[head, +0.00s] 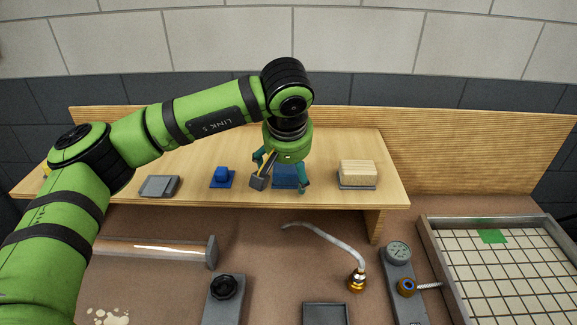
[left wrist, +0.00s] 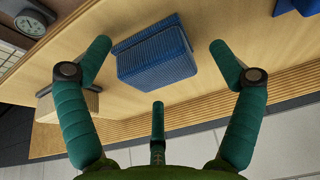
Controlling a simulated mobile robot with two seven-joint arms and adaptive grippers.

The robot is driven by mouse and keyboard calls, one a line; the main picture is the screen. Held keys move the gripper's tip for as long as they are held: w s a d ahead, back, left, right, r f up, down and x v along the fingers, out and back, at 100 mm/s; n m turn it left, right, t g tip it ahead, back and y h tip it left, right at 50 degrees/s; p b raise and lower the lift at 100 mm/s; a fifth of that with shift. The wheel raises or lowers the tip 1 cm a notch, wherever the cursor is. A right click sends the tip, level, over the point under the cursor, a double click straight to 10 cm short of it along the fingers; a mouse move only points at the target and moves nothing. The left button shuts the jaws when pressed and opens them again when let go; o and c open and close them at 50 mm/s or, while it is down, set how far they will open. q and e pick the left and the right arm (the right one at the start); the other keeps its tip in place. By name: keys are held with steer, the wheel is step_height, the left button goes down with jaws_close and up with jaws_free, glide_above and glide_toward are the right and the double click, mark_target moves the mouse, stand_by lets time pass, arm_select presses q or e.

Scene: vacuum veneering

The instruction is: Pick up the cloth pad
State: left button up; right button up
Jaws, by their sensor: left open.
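The cloth pad (left wrist: 156,52), a thick blue block with a woven texture, lies on the wooden shelf in the left wrist view. In the head view the pad (head: 286,180) shows in part below my left gripper (head: 281,184), which hides the rest. The left gripper is open, pointing down over the pad. In the left wrist view its teal fingers (left wrist: 160,62) are spread, one on each side of the pad and a third at the lower middle. Nothing is held. I cannot tell whether any finger touches the pad. My right gripper is not in view.
On the shelf (head: 330,144), a wooden block (head: 357,172) stands to the right and a small blue piece (head: 222,177) to the left, with a grey item (head: 160,186) farther left. Below are a gauge (head: 398,252), a hose (head: 330,240) and a gridded tray (head: 500,268).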

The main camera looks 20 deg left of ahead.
mark_target(289, 168)
arm_select(q)
steer(key=shift+f, duration=0.15)
steer(key=c, duration=1.1)
steer(key=shift+w+r+b, duration=0.1)
steer(key=shift+r+b, duration=0.5)
steer(key=shift+r, duration=0.1)
step_height(289, 168, up, 3)
steer(key=shift+d+f+b, duration=0.1)
steer(key=shift+b, duration=0.65)
steer(key=s+d+r+b, duration=0.2)
steer(key=d+r, duration=0.5)
steer(key=d, duration=0.4)
steer(key=shift+s+d, duration=0.15)
steer(key=shift+s, duration=0.2)
